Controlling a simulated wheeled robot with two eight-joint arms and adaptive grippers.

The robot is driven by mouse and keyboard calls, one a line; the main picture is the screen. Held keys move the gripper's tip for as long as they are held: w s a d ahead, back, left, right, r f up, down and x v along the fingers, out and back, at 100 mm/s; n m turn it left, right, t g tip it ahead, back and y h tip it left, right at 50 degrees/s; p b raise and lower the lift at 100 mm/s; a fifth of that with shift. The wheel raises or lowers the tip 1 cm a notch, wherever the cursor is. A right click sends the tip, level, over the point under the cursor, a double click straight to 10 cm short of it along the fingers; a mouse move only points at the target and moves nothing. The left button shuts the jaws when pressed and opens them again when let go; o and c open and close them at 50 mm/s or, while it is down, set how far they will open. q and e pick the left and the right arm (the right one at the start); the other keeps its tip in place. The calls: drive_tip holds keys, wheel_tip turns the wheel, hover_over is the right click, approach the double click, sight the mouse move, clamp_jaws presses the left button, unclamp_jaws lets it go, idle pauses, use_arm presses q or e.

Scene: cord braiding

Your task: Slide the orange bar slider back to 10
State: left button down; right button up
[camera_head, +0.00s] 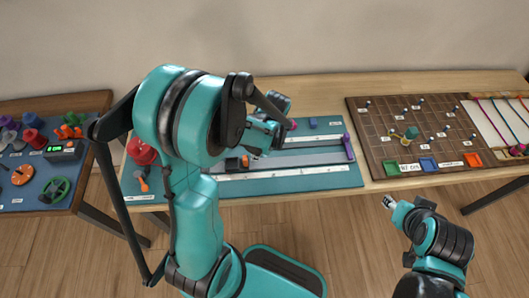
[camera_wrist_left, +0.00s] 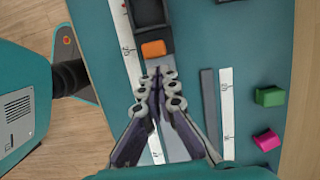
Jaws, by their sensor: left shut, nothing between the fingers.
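The orange slider (camera_wrist_left: 153,48) sits on the grey rail, against a dark block (camera_wrist_left: 150,14), in the left wrist view. My right gripper (camera_head: 389,201) hangs in front of the table, away from the rail.
A purple bar (camera_head: 348,147) stands at the board's right end. A green block (camera_wrist_left: 270,96) and a magenta block (camera_wrist_left: 267,140) lie beyond a second scale strip. A red object (camera_head: 142,152) stands at the board's left. A brown pegboard (camera_head: 375,140) lies to the right.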

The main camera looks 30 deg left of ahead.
sight(239, 164)
use_arm(q)
drive_tip(key=shift+s+a, duration=0.15)
drive_tip(key=shift+a, duration=0.15)
drive_tip(key=s+a, duration=0.2)
drive_tip(key=a, duration=0.1)
drive_tip(key=shift+s+a, duration=0.1)
drive_tip(key=shift+a, duration=0.15)
drive_tip(key=shift+d, duration=0.1)
